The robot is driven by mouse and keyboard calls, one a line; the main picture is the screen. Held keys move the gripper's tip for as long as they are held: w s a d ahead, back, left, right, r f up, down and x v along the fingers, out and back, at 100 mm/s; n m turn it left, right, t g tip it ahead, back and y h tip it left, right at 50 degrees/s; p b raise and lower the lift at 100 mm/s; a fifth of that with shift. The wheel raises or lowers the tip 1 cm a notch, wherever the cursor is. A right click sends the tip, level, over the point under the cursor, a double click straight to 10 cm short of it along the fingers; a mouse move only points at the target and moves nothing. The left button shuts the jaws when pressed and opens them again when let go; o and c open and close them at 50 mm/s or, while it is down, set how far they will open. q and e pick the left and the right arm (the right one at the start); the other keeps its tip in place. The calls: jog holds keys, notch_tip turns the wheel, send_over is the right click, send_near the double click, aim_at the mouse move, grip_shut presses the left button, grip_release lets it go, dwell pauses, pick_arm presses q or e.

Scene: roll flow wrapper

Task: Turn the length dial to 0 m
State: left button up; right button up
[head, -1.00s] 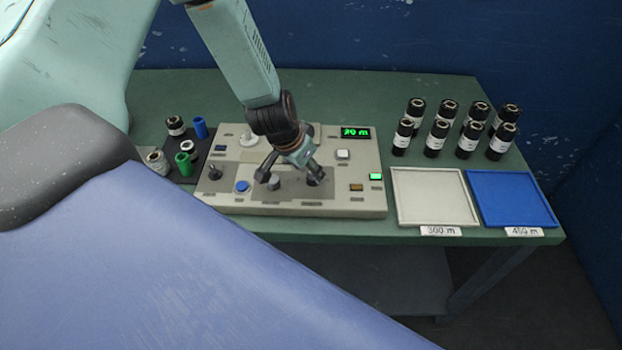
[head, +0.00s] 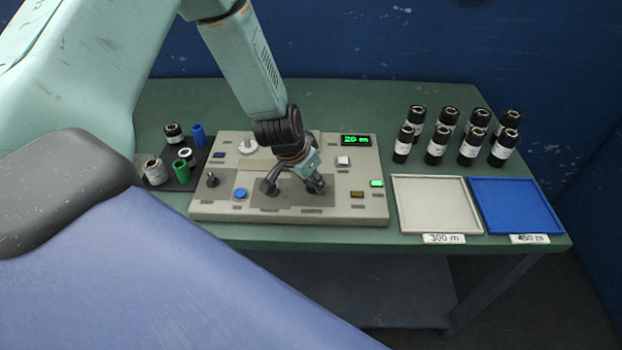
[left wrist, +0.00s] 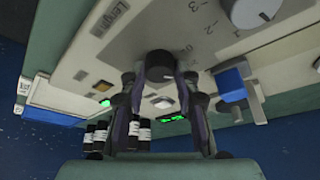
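The grey control panel (head: 215,205) stands on the green table. Its display (head: 355,141) reads 20 m in green. My left gripper (head: 294,188) reaches down onto the front part of the panel and hides the length dial in the head view. In the left wrist view the length dial (left wrist: 160,66) is a dark round knob near the Length label (left wrist: 112,14). My left gripper's fingers (left wrist: 161,80) stand on either side of it and appear closed on it. My right gripper is not in view.
A blue button (head: 240,194) and a switch (head: 212,180) lie left of my gripper. Black rolls (head: 403,144), a white tray (head: 435,203) and a blue tray (head: 515,205) are to the right.

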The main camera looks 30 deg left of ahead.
pick_arm(q)
jog(key=shift+c, duration=0.8)
grip_shut()
jog(key=shift+r+n+p, duration=0.15)
jog(key=shift+n+p, duration=0.55)
jog(key=shift+p, duration=0.2)
jog(key=n+y+p, duration=0.2)
jog(key=n+p, duration=0.2)
jog(key=p, duration=0.1)
jog(key=shift+d+r, duration=0.1)
jog(key=shift+d, duration=0.05)
jog(key=shift+w+n+y+p, duration=0.1)
jog(key=shift+n+y+p, duration=0.4)
jog(key=shift+n+p, duration=1)
jog(key=shift+f, duration=0.2)
jog(key=o, duration=0.7)
grip_release()
jog(key=shift+g, duration=0.3)
